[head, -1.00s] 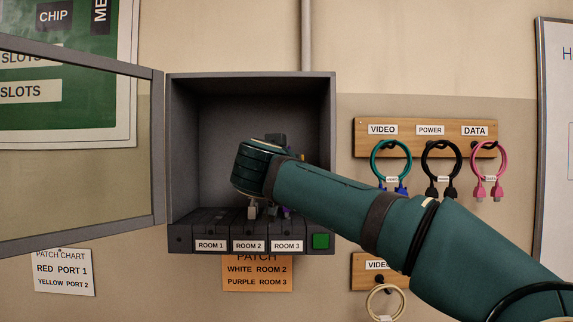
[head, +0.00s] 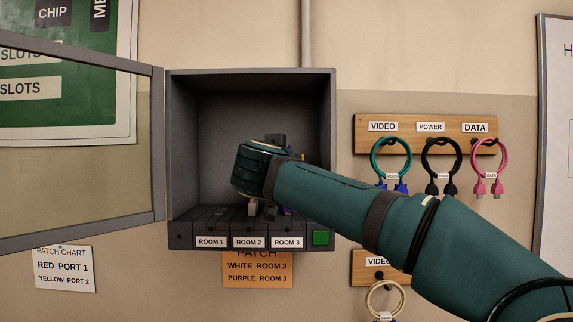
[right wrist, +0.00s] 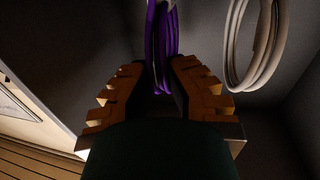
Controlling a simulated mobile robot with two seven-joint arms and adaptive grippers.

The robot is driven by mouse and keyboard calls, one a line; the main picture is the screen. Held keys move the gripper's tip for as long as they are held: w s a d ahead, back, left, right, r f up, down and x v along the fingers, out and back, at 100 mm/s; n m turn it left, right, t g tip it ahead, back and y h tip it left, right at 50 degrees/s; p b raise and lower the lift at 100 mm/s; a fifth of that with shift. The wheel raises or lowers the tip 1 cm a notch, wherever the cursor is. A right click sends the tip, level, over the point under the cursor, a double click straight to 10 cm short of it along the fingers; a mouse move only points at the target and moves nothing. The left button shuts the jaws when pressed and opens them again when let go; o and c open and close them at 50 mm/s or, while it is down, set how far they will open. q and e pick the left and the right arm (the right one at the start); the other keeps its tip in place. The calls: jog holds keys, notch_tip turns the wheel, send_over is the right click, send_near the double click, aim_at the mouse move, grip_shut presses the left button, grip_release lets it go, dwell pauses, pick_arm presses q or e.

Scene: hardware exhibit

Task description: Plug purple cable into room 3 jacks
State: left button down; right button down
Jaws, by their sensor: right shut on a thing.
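The purple cable (right wrist: 162,45) shows in the right wrist view as a looped bundle between the fingers of my right gripper (right wrist: 158,68), which is shut on it. In the head view my right wrist covers most of the gripper and cable inside the open grey cabinet. A small bit of purple (head: 286,211) shows just above the room 3 label (head: 287,242). The jacks behind that label are mostly hidden, so I cannot tell whether the plugs touch them. My left gripper is in no view.
A white coiled cable (right wrist: 252,45) is beside the purple one. The room 1 label (head: 210,242), room 2 label (head: 249,242) and a green button (head: 320,238) line the cabinet's front. The glass door (head: 158,150) stands open left. Teal, black and pink cables hang right.

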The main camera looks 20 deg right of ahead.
jog(key=shift+f, duration=0.25)
dwell(0.5)
jog(key=shift+c, duration=1.3)
grip_release()
jog(key=v, duration=0.7)
jog(key=shift+s+a, duration=0.15)
jog(key=shift+s, duration=0.15)
jog(key=shift+f, duration=0.1)
